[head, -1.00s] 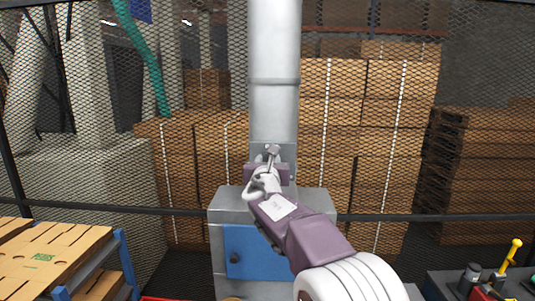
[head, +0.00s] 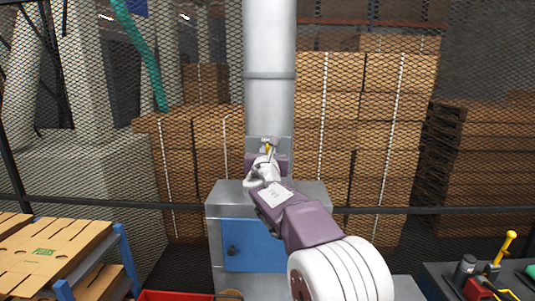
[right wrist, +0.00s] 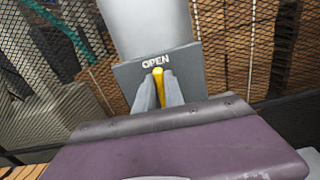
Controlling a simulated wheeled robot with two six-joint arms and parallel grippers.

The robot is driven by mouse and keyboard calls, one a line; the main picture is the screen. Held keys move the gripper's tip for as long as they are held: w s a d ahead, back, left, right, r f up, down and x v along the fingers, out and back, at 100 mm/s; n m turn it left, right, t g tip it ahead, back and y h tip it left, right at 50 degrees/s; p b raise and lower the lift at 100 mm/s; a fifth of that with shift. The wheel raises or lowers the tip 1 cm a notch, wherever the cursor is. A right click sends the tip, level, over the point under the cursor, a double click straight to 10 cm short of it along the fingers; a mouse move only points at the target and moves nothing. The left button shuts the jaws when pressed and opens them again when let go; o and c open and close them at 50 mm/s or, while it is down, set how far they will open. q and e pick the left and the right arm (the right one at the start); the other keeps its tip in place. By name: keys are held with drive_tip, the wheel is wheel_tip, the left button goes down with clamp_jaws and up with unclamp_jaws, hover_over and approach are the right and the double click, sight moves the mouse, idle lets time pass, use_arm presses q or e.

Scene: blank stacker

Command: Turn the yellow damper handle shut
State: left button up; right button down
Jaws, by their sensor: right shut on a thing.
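The yellow damper handle (right wrist: 158,76) shows in the right wrist view between the two fingers of my right gripper (right wrist: 158,90), just below the word OPEN on a grey plate (right wrist: 185,65). The handle points up toward that word. My right gripper is shut on it. In the head view the gripper (head: 267,151) is at the plate at the foot of the grey duct (head: 270,60), and only a small yellow bit of the handle (head: 268,147) shows. The arm hides the rest. My left gripper is not in view.
A grey cabinet with a blue door (head: 265,247) stands below the duct. A mesh fence and stacked boards (head: 330,100) are behind. A rack with cardboard (head: 45,250) is at left. A yellow-knobbed lever (head: 509,237) and a red bin (head: 175,296) stand near the front.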

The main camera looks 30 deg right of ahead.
drive_tip(key=shift+s+d+f+m+b, duration=0.15)
drive_tip(key=shift+d+f+m+b, duration=0.2)
drive_tip(key=shift+m+b, duration=2.05)
drive_tip(key=shift+s+d+f+m+b, duration=0.3)
drive_tip(key=shift+m+b, duration=1.05)
drive_tip(key=shift+m, duration=2.05)
drive_tip(key=shift+s+d+f+m+b, duration=0.15)
drive_tip(key=shift+f+m+b, duration=0.35)
drive_tip(key=shift+m+b, duration=1.9)
drive_tip(key=shift+w+m+p, duration=0.1)
drive_tip(key=shift+m+p, duration=0.35)
drive_tip(key=shift+m, duration=0.25)
drive_tip(key=c, duration=1.4)
unclamp_jaws()
drive_tip(key=shift+r, duration=0.1)
drive_tip(key=shift+c, duration=0.2)
